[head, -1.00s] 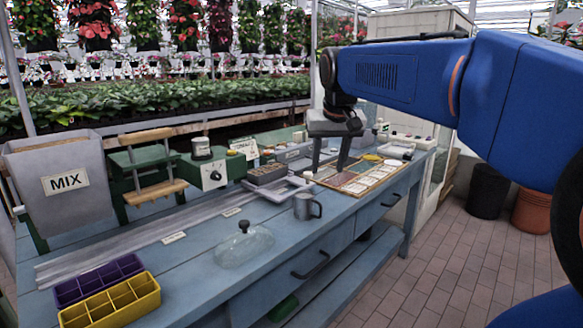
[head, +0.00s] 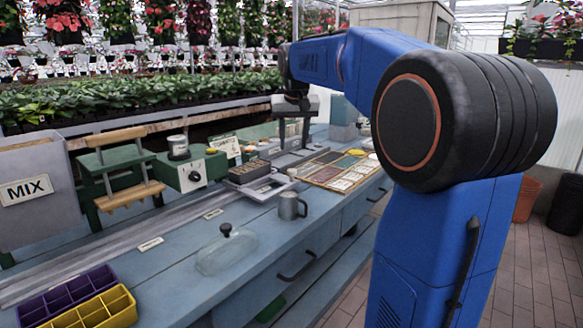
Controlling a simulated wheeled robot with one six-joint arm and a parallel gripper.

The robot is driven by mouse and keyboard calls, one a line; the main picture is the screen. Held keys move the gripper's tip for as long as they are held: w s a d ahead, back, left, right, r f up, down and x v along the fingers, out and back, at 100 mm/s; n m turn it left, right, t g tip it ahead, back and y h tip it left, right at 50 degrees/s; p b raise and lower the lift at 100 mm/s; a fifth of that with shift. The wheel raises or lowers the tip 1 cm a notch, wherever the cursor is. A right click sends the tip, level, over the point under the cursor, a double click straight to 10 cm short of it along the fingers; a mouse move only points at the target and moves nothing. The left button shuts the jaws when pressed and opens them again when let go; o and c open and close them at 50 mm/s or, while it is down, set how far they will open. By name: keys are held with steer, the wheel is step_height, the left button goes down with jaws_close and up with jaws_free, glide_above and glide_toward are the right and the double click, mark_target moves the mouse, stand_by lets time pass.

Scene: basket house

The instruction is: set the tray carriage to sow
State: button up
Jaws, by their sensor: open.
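The tray carriage appears to be the light grey frame (head: 270,188) on the long metal rail (head: 110,260) that runs along the blue bench. A dark tray of brown cells (head: 248,171) sits at its left end, by the green box with a black knob. Small white labels (head: 150,244) lie along the rail's front, one of them nearer the carriage (head: 212,213); their words are too small to read. My gripper (head: 294,146) points down with its two fingers apart and empty. It is behind and right of the dark tray; whether it touches anything is unclear.
A grey mug (head: 290,206) and a glass cover with a black knob (head: 226,250) stand in front of the rail. A sectioned seed tray (head: 340,170) lies to the right. A MIX bin (head: 32,190) and purple and yellow boxes (head: 95,312) are at left.

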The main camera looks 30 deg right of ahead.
mark_target(291, 170)
steer(key=x, duration=1.1)
steer(key=shift+w+f, duration=0.1)
jaws_close()
